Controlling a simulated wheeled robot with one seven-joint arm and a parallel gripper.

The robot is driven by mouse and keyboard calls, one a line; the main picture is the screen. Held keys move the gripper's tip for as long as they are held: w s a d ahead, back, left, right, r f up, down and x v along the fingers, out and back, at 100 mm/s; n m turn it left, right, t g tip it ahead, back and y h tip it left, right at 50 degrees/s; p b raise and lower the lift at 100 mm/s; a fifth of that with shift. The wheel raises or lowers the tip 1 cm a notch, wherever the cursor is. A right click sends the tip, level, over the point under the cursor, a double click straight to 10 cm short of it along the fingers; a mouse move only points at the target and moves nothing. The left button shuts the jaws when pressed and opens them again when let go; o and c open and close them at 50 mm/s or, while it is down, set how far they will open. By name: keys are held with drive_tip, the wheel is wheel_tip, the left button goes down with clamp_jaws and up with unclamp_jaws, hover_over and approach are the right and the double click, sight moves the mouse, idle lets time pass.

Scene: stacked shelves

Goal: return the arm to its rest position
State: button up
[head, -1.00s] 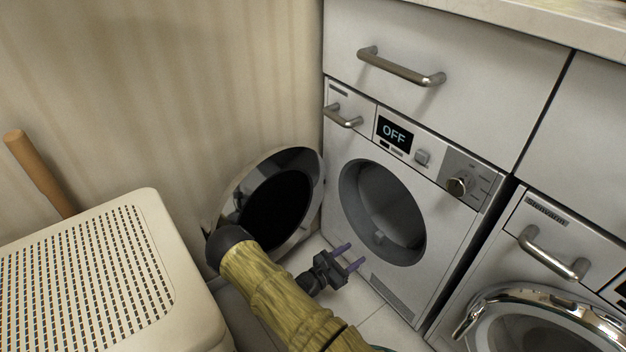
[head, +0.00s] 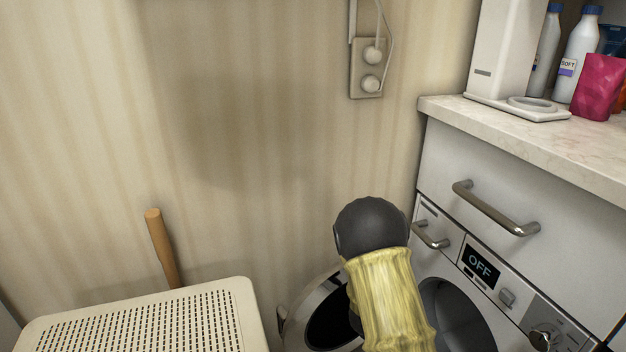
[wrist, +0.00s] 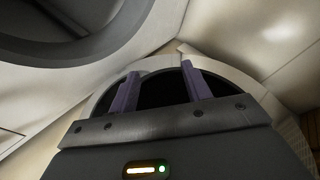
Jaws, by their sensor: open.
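My gripper (wrist: 160,88) shows in the wrist view with its two purple fingers apart and nothing between them. Beyond the fingers is the dark opening of the round washer door (wrist: 165,90). In the head view my arm, with a dark round joint and yellow patterned sleeve, rises at the lower middle, and my gripper is hidden. The open washer door (head: 325,322) stands behind and left of the arm. The washing machine (head: 425,215) is to the right of the arm, its display reading OFF.
A perforated beige hamper (head: 245,300) stands at lower left, with a wooden handle (head: 162,248) behind it. A marble-like counter (head: 540,140) at right carries a white appliance, bottles and a pink pouch. The wall (head: 230,180) has a socket plate (head: 366,68). Space before the wall is open.

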drive_tip(key=s+a+r+m+g+y+p, duration=0.1)
drive_tip(key=s+a+r+m+y+p, duration=0.15)
drive_tip(key=r, duration=0.55)
drive_tip(key=s+a+r+m+y+p, duration=0.2)
drive_tip(key=s+a+r+m, duration=0.15)
drive_tip(key=r, duration=0.45)
drive_tip(key=s+d+r+m+g+p, duration=0.2)
drive_tip(key=s+r+m+p, duration=0.3)
drive_tip(key=s+r, duration=0.85)
wheel_tip(320, 180, up, 36)
drive_tip(key=n+p, duration=0.1)
drive_tip(key=p, duration=3.7)
drive_tip(key=shift+s+a, duration=0.25)
drive_tip(key=shift+a, duration=0.05)
drive_tip(key=shift+y, duration=0.25)
